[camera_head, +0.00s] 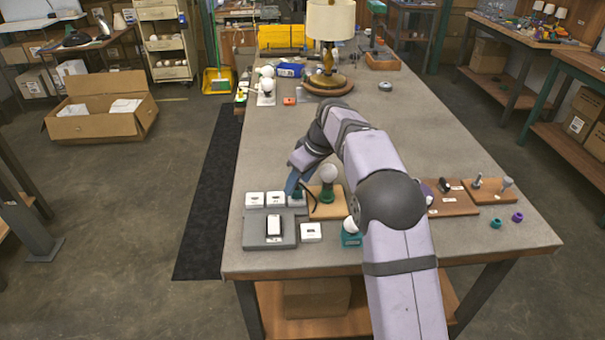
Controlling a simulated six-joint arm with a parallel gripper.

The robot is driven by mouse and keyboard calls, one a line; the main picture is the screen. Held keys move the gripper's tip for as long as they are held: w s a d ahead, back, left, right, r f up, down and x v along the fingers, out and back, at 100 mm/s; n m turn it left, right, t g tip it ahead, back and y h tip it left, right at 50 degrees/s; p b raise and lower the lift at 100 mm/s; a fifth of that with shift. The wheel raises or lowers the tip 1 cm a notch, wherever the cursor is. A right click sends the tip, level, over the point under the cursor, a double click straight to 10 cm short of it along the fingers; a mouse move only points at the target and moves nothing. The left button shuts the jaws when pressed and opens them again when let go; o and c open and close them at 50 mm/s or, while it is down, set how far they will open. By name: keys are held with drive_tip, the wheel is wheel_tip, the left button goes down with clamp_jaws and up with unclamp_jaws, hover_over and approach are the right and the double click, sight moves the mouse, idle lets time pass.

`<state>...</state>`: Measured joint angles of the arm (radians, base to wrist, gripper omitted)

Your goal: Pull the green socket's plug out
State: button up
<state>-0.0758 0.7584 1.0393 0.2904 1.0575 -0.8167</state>
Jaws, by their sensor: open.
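The green socket (327,196) stands upright on a wooden base (325,212) near the table's front left, with a white round bulb (328,173) in it. A dark cord (311,197) curves from beside the base toward a small grey block (297,201) to its left. The plug at the cord's end is too small and too covered to make out. My gripper (291,188) points down over that grey block, just left of the bulb. Its blue fingers look close to the block, but I cannot tell if they touch the plug. They are open.
White outlet boxes (254,199) and a grey plate with a dark-framed switch (274,229) sit left. A teal socket with a bulb (351,236) stands in front. My arm crosses the right side. A lamp (328,60) stands behind; the middle table is clear.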

sight(297, 187)
drive_tip(key=shift+x, duration=1.7)
drive_tip(key=c, duration=1.1)
drive_tip(key=shift+c, duration=0.2)
drive_tip(key=shift+a+r+p, duration=0.1)
drive_tip(key=shift+r+p, duration=0.6)
drive_tip(key=shift+p, duration=0.15)
drive_tip(key=shift+s+r, duration=0.1)
drive_tip(key=shift+r, duration=0.15)
drive_tip(key=shift+d+f+p, duration=0.1)
drive_tip(key=shift+d+p, duration=0.15)
drive_tip(key=shift+p, duration=0.2)
